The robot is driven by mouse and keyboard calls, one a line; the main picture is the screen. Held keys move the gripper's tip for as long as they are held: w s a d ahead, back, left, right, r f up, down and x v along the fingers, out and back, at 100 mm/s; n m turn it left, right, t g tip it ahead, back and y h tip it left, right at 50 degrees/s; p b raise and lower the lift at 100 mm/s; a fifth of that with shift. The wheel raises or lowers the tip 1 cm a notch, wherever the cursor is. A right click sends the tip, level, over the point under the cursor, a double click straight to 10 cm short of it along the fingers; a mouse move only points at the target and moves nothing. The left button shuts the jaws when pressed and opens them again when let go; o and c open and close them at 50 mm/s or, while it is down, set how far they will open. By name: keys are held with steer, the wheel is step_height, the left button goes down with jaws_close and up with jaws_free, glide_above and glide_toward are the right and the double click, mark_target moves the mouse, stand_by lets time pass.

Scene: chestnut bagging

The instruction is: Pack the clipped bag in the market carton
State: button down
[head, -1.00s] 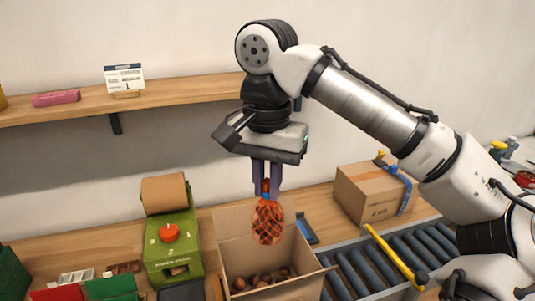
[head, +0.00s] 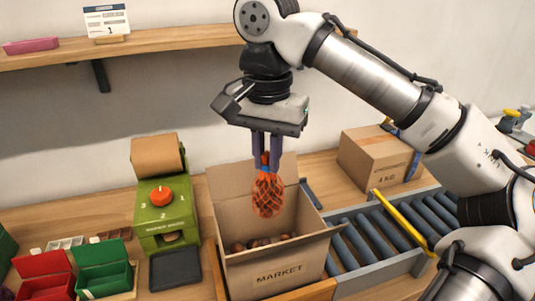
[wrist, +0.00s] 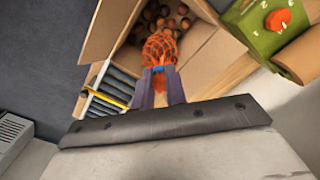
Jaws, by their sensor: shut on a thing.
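The clipped bag (head: 267,194) is an orange net bag of chestnuts with a blue clip at its neck. My gripper (head: 266,160) is shut on its neck, and the bag hangs upright beneath the fingers. The market carton (head: 272,274) is an open cardboard box marked MARKET, with loose chestnuts on its floor. In the head view the bag hangs in front of the carton's opening and back flap. In the wrist view the bag (wrist: 160,48) shows beyond my fingers, over the carton's inside (wrist: 205,50). The bag's exact height above the chestnuts is hard to tell.
A green machine (head: 163,205) with an orange knob stands left of the carton, with a dark plate (head: 175,269) in front. A roller conveyor (head: 385,245) with a yellow rail lies right. A closed 4 KG carton (head: 378,158) stands behind it. Red and green bins (head: 103,270) are at left.

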step_height(320, 180, down, 16)
steer(key=b, duration=0.7)
steer(key=shift+r, duration=0.15)
stand_by(0.4)
steer(key=c, duration=1.3)
jaws_free()
steer(key=shift+c, duration=0.2)
steer(key=shift+r, duration=0.15)
step_height(320, 180, up, 13)
steer(key=p, duration=1.3)
steer(key=shift+p, duration=0.3)
